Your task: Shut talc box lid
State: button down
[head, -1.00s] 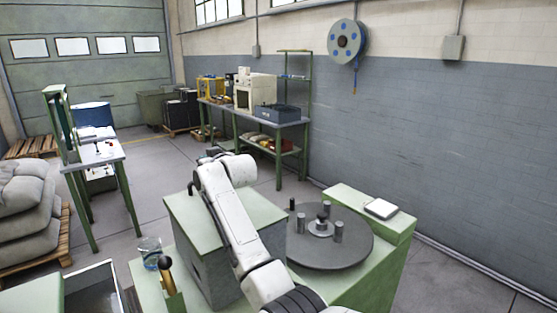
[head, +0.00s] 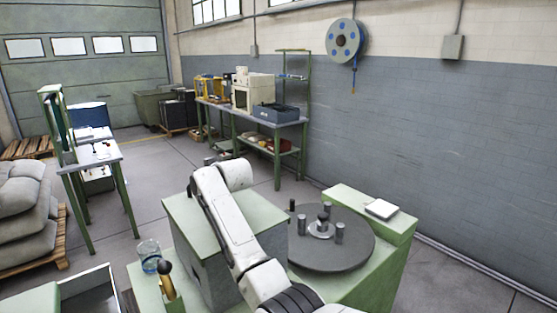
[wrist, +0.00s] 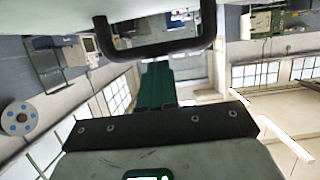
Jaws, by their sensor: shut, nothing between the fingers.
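A grey box with a pale green flat top (head: 258,212) stands under my arm in the head view. An open metal bin (head: 92,288) is at the lower left, beside a pale green slab (head: 30,301). I cannot tell for sure which of these is the talc box. In the wrist view, a black loop handle (wrist: 160,50) projects from a pale surface at the top. My gripper (wrist: 157,64) is shut and empty, its dark green fingers pointing toward the handle. I cannot tell whether they touch it. In the head view the fingers are hidden behind my arm.
A dark round plate (head: 350,252) with several metal posts is right of the grey box. A clear cup (head: 149,256) and a black-knobbed lever (head: 166,280) stand at its left. A white pad (head: 380,208) lies on the green ledge. Open floor lies beyond.

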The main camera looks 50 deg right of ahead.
jog(key=r+p, duration=0.1)
jog(key=r, duration=0.2)
jog(key=r+p, duration=0.1)
jog(key=shift+w+d+r+p, duration=0.1)
jog(key=shift+w+r+p, duration=0.2)
jog(key=shift+w+r, duration=0.1)
jog(key=s+a+r+b, duration=0.1)
jog(key=s+r+b, duration=0.1)
jog(key=s+r, duration=0.3)
notch_tip(320, 180, up, 2)
jog(key=shift+s+a+r, duration=0.15)
jog(key=shift+a+r, duration=0.05)
jog(key=shift+a, duration=0.1)
